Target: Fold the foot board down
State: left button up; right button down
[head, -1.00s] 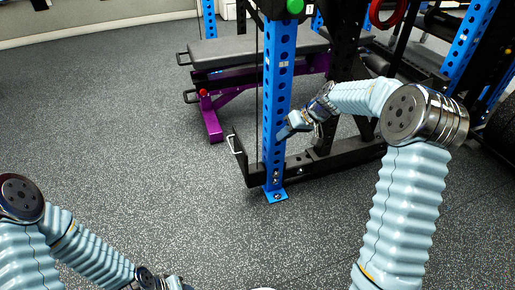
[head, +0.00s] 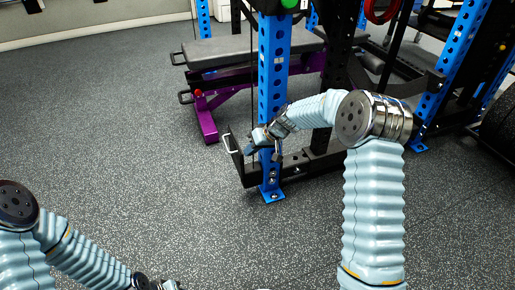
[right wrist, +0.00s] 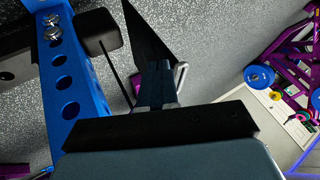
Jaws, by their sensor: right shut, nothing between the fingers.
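The foot board appears to be the dark plate (head: 237,160) low at the front of the rack, with a silver handle (head: 230,144) on its left edge. It stands up from the rack's base. In the right wrist view a dark plate (right wrist: 157,38) shows ahead, with the silver handle (right wrist: 181,75) to the right of the fingertips. My right gripper (head: 254,141) is shut and empty, in front of the blue upright and just right of the handle. Whether it touches the plate is unclear. My left gripper (head: 172,286) is at the bottom edge, mostly cut off.
The blue perforated upright (head: 273,100) stands right behind my right gripper; it also shows in the right wrist view (right wrist: 72,80). A grey bench (head: 225,50) with a purple frame is behind. The speckled floor (head: 120,130) to the left is clear.

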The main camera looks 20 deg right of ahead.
dwell(0.3)
jog(key=a+f+n+h+p, duration=0.1)
jog(key=a+f+h+p, duration=0.2)
jog(key=a, duration=1)
jog(key=h+p, duration=0.3)
jog(key=p, duration=0.2)
jog(key=shift+s+a+n+h, duration=0.15)
jog(key=shift+s+n+h, duration=0.15)
jog(key=shift+h, duration=0.1)
